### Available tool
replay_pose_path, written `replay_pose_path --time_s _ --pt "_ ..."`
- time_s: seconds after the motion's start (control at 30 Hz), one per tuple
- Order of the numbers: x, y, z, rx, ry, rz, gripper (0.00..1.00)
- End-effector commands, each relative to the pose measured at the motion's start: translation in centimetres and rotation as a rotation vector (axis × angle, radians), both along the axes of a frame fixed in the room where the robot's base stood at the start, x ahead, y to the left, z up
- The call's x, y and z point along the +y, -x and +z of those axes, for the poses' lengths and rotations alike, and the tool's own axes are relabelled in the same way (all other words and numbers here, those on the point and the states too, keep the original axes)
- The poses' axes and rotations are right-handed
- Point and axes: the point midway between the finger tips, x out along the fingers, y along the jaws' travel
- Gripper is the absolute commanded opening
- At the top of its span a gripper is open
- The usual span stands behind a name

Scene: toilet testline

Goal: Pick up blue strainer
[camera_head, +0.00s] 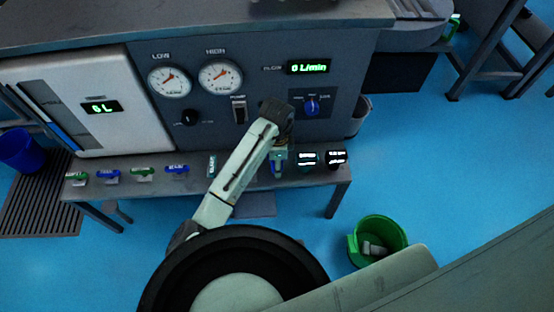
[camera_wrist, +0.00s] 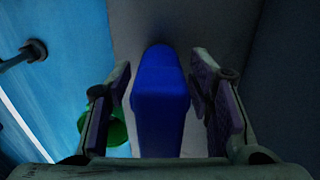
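A smooth, bright blue piece (camera_wrist: 161,105), which I take to be the blue strainer, fills the middle of the wrist view. My gripper (camera_wrist: 160,72) is open, with one finger on each side of it. Narrow grey gaps show between the fingers and the piece, so they are not closed on it. In the head view my gripper (camera_head: 279,152) points down over the shelf, and a little blue (camera_head: 277,168) shows at its fingers. The lower part of the piece is hidden there.
The grey shelf (camera_head: 140,192) runs below the gauge panel. Green and blue handled pieces (camera_head: 177,170) lie on its left, dark labelled ones (camera_head: 336,158) on its right. A green bucket (camera_head: 384,236) stands on the blue floor, a blue bin (camera_head: 20,150) at left.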

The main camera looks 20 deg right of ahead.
Motion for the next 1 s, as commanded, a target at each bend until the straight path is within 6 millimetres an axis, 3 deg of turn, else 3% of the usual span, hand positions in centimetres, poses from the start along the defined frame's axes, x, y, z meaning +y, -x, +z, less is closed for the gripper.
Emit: replay_pose_path --time_s 0.63,1.0 --pt "0.01 -0.01 0.03 0.0 0.0 0.0 0.02" --pt "-0.03 -0.05 0.54 -0.002 0.002 0.0 0.02"
